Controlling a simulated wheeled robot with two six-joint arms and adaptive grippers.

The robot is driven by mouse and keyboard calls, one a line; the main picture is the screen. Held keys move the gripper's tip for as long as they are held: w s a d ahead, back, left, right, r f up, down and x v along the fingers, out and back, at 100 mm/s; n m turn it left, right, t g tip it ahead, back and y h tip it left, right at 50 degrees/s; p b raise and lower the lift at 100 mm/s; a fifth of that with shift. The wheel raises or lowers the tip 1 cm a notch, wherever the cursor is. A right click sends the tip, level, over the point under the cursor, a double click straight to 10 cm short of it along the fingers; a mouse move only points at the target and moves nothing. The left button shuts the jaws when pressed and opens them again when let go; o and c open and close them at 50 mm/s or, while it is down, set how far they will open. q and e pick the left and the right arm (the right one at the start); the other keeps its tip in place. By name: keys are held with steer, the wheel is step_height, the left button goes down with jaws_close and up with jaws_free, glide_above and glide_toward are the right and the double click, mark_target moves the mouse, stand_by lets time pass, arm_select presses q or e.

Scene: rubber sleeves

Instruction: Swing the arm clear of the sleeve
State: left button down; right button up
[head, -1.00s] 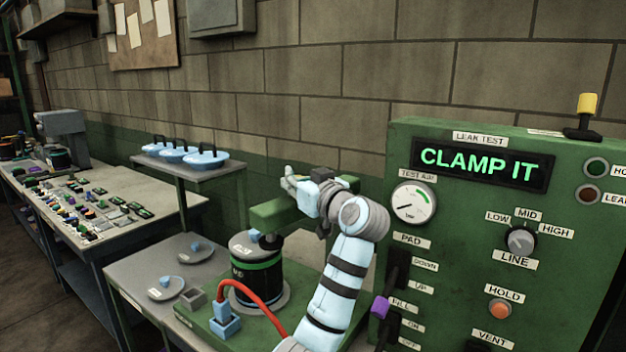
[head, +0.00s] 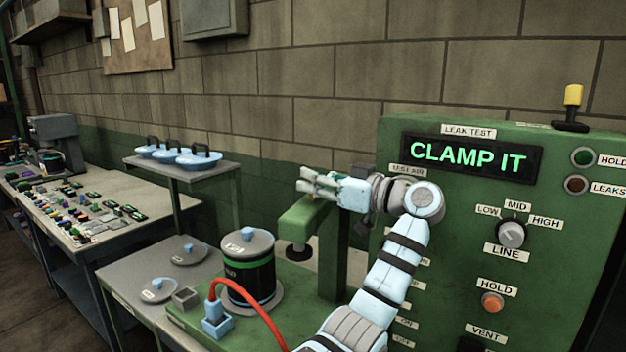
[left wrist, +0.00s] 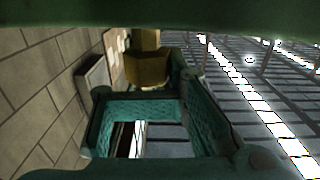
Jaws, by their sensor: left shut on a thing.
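The black rubber sleeve (head: 262,278) with a green band stands upright on a grey disc, a grey lid (head: 246,243) on top. The green swing arm (head: 300,220) reaches from its post (head: 333,262), and its dark pad (head: 297,250) hangs to the right of the sleeve, apart from it in the picture. My left gripper (head: 314,184) is at the swing arm, shut on a small yellow-brown handle (head: 310,199). In the left wrist view the yellow-brown handle (left wrist: 148,66) shows beyond the teal finger pads. My right gripper is not in view.
The green test panel (head: 560,240) reads "CLAMP IT"; my left arm covers its gauge. A red hose (head: 262,312) runs from a blue fitting (head: 216,320) in front of the sleeve. Blue lids (head: 200,158) sit on a shelf behind. A parts bench (head: 85,215) stands left.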

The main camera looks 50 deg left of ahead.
arm_select(q)
steer(key=shift+w, duration=0.15)
steer(key=c, duration=1.8)
jaws_free()
steer(key=shift+w, duration=0.15)
steer(key=o, duration=0.6)
steer(key=shift+w+a+f, duration=0.35)
steer(key=shift+w, duration=0.1)
steer(key=shift+c, duration=0.2)
steer(key=shift+s+d+r, duration=0.15)
steer(key=shift+s+d, duration=0.05)
steer(key=shift+s, duration=0.1)
steer(key=shift+w, duration=0.1)
steer(key=v, duration=1.2)
steer(key=shift+a, duration=0.15)
